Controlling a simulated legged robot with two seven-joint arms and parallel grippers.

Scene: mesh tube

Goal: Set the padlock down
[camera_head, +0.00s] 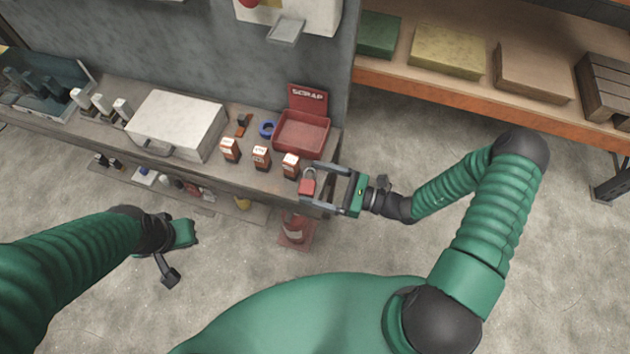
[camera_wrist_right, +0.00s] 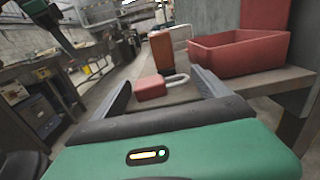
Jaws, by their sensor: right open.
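The red padlock (camera_head: 307,187) with a pale shackle sits at the right end of the workbench's front edge in the head view. In the right wrist view the padlock (camera_wrist_right: 152,87) lies on its side on the bench top, shackle toward the right. My right gripper (camera_head: 311,183) is open, with its fingers on either side of the padlock and a gap to each finger in the right wrist view (camera_wrist_right: 160,88). My left gripper (camera_head: 172,266) is in front of the bench, away from the padlock; its jaw state is unclear.
A red scrap bin (camera_head: 302,131) stands behind the padlock. Several orange-and-white boxes (camera_head: 261,158) line the bench to its left, the nearest close by. A white case (camera_head: 176,125) and a blue tape roll (camera_head: 267,129) are farther left. A lower shelf runs below the bench.

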